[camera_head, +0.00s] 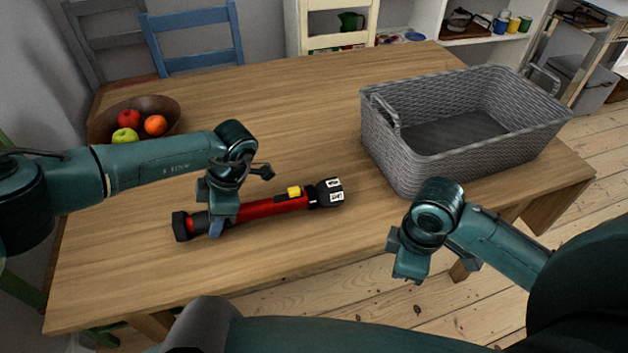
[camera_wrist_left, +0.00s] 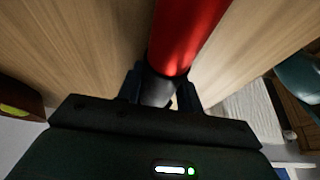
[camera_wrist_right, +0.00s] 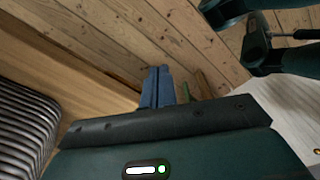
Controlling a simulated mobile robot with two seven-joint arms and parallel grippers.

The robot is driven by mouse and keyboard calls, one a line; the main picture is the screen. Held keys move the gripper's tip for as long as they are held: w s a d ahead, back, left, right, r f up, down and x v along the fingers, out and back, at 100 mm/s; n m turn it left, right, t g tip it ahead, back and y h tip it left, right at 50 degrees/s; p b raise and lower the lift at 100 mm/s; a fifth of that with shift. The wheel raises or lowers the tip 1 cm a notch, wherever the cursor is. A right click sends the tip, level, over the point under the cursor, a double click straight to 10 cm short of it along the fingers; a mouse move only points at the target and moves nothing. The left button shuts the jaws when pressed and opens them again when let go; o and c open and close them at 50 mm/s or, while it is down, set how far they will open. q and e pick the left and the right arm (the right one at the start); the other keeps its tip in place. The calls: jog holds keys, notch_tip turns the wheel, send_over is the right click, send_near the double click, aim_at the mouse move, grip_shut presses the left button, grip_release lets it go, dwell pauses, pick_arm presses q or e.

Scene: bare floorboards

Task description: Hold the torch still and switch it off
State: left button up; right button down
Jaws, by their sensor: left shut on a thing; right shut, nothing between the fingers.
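The torch (camera_head: 265,207) is red with black ends and lies on the wooden table. A yellow switch (camera_head: 294,192) sits on its upper side, and its black head with white labels points right. My left gripper (camera_head: 217,226) is shut around the torch's body near its tail end. The red and black body also shows between the fingers in the left wrist view (camera_wrist_left: 183,45). My right gripper (camera_head: 408,268) is shut and empty, off the table's front edge, to the right of the torch. Its closed blue fingers show in the right wrist view (camera_wrist_right: 158,87).
A grey woven basket (camera_head: 408,163) stands on the right of the table (camera_head: 290,110). A brown bowl (camera_head: 165,110) with fruit is at the back left. Chairs stand behind the table. The table's middle is clear between bowl and basket.

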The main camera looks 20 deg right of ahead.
jog(key=w+d+r+m+t+h, duration=0.3)
jog(key=w+r+t, duration=0.6)
jog(key=w+r, duration=1.05)
jog(key=m+g+y, duration=0.5)
jog(key=m+y, duration=0.2)
jog(key=y, duration=0.2)
send_near(314, 195)
jog(key=shift+s+a+r, duration=0.1)
jog(key=shift+a+r, duration=0.1)
jog(key=shift+r, duration=1.75)
jog(key=shift+h, duration=0.3)
jog(key=x, duration=1)
jog(key=shift+r, duration=0.1)
